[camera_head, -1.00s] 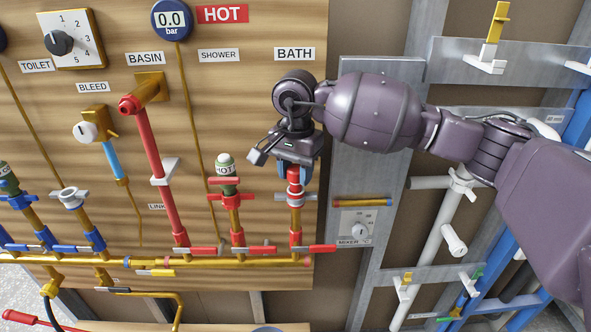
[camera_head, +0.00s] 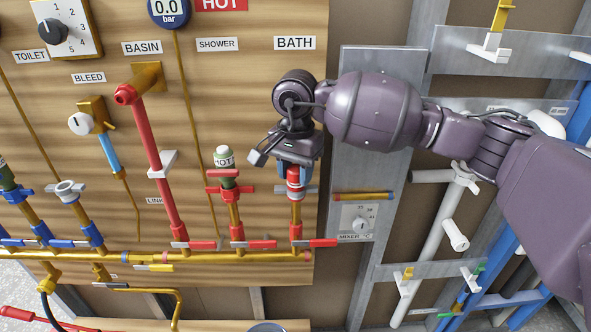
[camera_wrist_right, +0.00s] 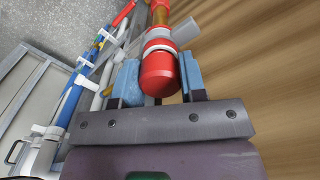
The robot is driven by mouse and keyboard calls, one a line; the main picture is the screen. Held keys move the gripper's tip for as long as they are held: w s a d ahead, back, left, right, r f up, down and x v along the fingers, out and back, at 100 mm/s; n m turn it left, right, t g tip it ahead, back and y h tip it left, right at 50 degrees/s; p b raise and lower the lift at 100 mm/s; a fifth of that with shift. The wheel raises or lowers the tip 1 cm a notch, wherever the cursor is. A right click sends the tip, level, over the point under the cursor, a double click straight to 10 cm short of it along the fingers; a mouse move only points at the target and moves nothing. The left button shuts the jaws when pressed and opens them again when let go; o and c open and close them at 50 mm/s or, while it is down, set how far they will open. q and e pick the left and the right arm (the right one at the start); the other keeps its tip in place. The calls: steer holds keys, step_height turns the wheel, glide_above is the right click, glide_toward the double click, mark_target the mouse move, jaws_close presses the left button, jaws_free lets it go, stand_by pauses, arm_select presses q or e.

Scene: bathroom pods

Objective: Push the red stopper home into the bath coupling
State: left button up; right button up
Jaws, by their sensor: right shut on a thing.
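The red stopper (camera_head: 293,176) is held in my right gripper (camera_wrist_right: 160,82), below the BATH label. In the right wrist view the stopper's rounded red end (camera_wrist_right: 158,75) sits between the two blue fingertips. The bath coupling (camera_head: 312,189), grey with side wings, is directly under the stopper on a short brass riser with a red section. The stopper lines up with it and appears to meet its mouth; how deep it sits I cannot tell. In the wrist view the coupling's pale collar (camera_wrist_right: 158,46) shows just beyond the stopper. My left gripper is not in view.
Further left is the red basin pipe (camera_head: 158,165). A brass manifold (camera_head: 205,258) with red-handled valves runs below. A grey metal post (camera_head: 345,100) with a mixer dial (camera_head: 360,224) stands right.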

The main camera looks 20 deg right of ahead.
steer(key=shift+f, duration=0.15)
steer(key=o, duration=1)
